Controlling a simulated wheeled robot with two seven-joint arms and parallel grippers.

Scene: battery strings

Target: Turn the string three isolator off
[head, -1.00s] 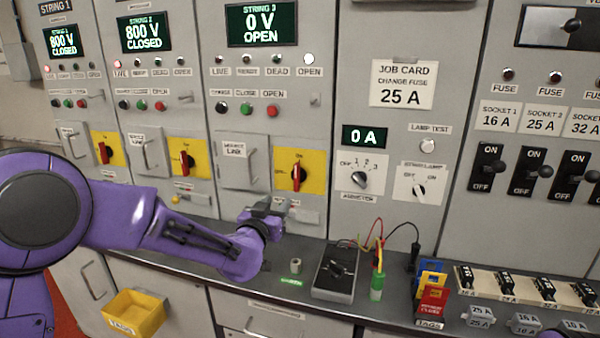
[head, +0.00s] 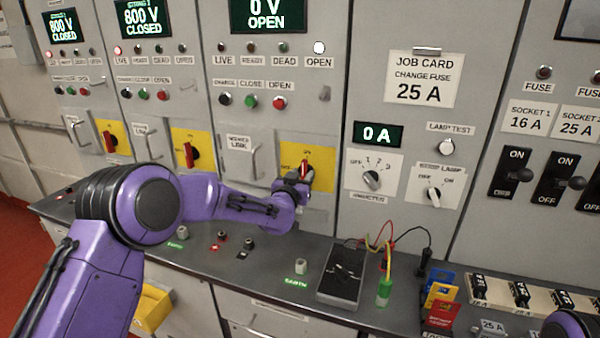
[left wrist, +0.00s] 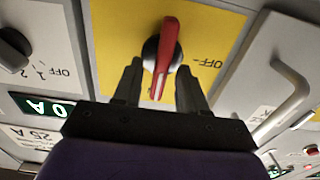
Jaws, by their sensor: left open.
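The string three isolator is a red handle (head: 304,167) on a yellow plate (head: 322,152) below the screen reading 0 V OPEN (head: 267,12). The handle stands about upright, in line with the ON mark; OFF is at its left. My left gripper (head: 298,182) is right at the handle and hides its lower part. In the left wrist view the open fingers (left wrist: 158,76) stand on both sides of the red handle (left wrist: 166,50), with a small gap visible. The OFF mark shows at the right there. My right gripper is out of view.
Two similar isolators (head: 110,142) (head: 191,153) are at the left, under screens reading 800 V CLOSED. A metal door handle (head: 258,162) is close left of my gripper. The shelf below holds a meter (head: 341,272) with leads and several tags.

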